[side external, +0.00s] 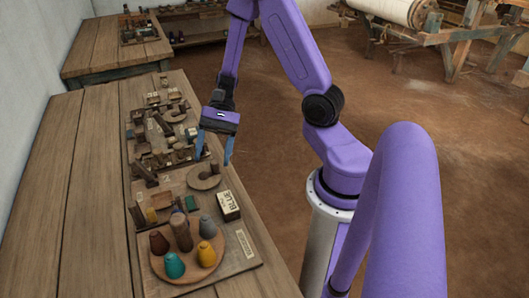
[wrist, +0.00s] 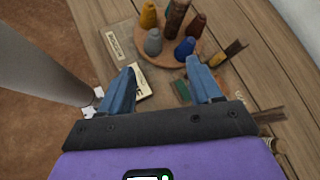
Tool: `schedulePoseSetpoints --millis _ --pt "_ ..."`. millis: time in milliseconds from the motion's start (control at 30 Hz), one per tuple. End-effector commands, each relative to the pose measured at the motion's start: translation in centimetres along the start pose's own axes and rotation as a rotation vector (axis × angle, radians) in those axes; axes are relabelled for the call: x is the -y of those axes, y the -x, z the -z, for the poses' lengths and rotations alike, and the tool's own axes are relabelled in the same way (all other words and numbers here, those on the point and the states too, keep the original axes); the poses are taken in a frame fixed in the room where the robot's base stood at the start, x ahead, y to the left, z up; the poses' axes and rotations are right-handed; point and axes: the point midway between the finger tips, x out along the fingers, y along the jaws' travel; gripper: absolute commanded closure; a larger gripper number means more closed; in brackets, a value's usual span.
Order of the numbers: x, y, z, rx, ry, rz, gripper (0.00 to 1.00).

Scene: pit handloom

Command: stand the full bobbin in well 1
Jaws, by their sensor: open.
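My gripper (side external: 214,152) is open and empty above the middle of the bench, with its blue fingers pointing down; it also shows in the wrist view (wrist: 160,72). A round wooden stand (side external: 150,262) holds several coloured cones around a brown central post (side external: 182,236). These include a teal cone (side external: 174,266), a yellow cone (side external: 207,254), a grey cone (side external: 207,227) and a maroon cone (side external: 159,243). In the wrist view a dark blue cone (wrist: 185,48) stands nearest my fingers. I cannot tell which piece is the full bobbin, or which place is well 1.
A box lettered BLUE (side external: 229,206) lies right of the stand. A round wooden disc (side external: 204,178) is near my fingers. A green block (side external: 191,203) and a yellow piece (side external: 151,215) lie behind the stand. Cluttered wooden parts continue farther back; the bench's left side (side external: 65,220) is clear.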

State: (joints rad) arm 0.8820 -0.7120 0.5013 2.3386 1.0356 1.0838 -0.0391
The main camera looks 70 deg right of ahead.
Motion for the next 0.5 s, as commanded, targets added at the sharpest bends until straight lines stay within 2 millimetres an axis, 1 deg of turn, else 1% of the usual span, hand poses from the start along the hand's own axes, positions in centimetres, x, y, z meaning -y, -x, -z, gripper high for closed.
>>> schedulePoseSetpoints --millis 33,100,200,300,367,500 --pt "-0.7 -0.9 -1.8 -0.007 0.106 -0.096 0.36" --pt "-1.8 -1.8 -3.7 -0.018 0.244 -0.220 0.36" --pt "-3.7 -2.6 -6.1 -0.034 0.445 -0.389 0.36" --pt "-5.4 -3.0 -8.0 -0.053 0.656 -0.545 0.36" --pt "-6.4 -3.1 -8.9 -0.064 0.784 -0.632 0.36" --pt "-8.3 -2.9 -10.7 -0.096 1.096 -0.813 0.36"
